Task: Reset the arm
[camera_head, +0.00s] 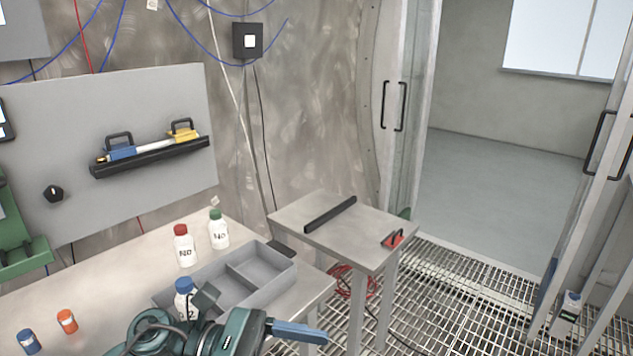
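One of my teal and black arms (200,336) shows at the bottom edge, left of centre, over the front of the workbench. It seems to be my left arm. A black block on it stands close to a blue-capped white bottle (184,288) at the grey tray and partly covers it. A flat blue piece (298,331) juts out to the right at the arm's end. I cannot make out the fingertips, or whether anything is held. My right gripper is not in view.
The workbench (105,285) carries a two-part grey tray (262,262), red-capped (184,247) and green-capped (218,230) bottles, and orange (67,321) and blue (28,342) caps. A side table (335,232) holds a black bar. Grating floor lies to the right.

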